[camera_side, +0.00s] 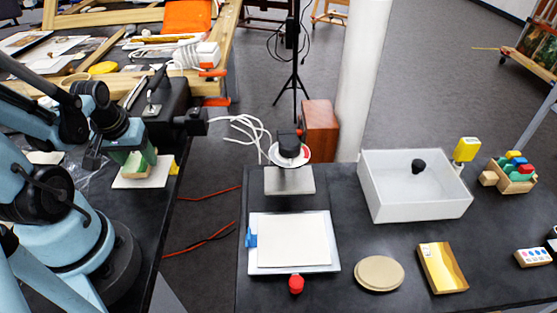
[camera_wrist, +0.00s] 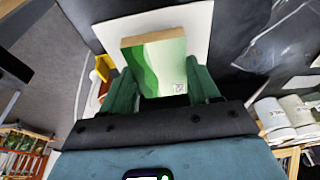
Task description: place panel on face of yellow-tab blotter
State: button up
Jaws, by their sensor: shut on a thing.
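The panel (camera_wrist: 152,72) is a small block with a green and white wave face, a pale square mark and a wooden edge. My gripper (camera_wrist: 162,88) is shut on it, with a green finger at each side. The yellow-tab blotter (camera_wrist: 203,30) is a white sheet beneath the panel; its yellow tab (camera_wrist: 103,66) shows at the left. In the side view the panel (camera_side: 139,172) is low over the middle of the blotter (camera_side: 120,184), tab (camera_side: 174,167) to the right. I cannot tell whether the panel touches the blotter. My fingers partly hide the panel there.
Another white blotter (camera_side: 250,263) with a blue tab (camera_side: 251,237) lies on the right-hand bench. A white bin (camera_side: 414,202), a round beige disc (camera_side: 379,273) and a gold block (camera_side: 442,268) are there too. A floor gap with red cables separates the benches.

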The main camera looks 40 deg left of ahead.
jog(key=shift+f, duration=0.85)
jog(key=shift+f, duration=0.1)
jog(key=o, duration=1)
jog(key=shift+o, duration=0.2)
jog(key=shift+r, duration=0.2)
jog(key=shift+v, duration=5.85)
jog(key=w+d+r+m+t+h, duration=0.1)
jog(key=w+d+m+t+h, duration=0.1)
jog(key=w+d+m+t, duration=0.3)
jog(key=w+d+m, duration=0.4)
jog(key=w+d, duration=0.4)
jog(key=shift+w+d+r, duration=0.15)
jog(key=shift+d+r, duration=0.1)
jog(key=shift+d, duration=0.1)
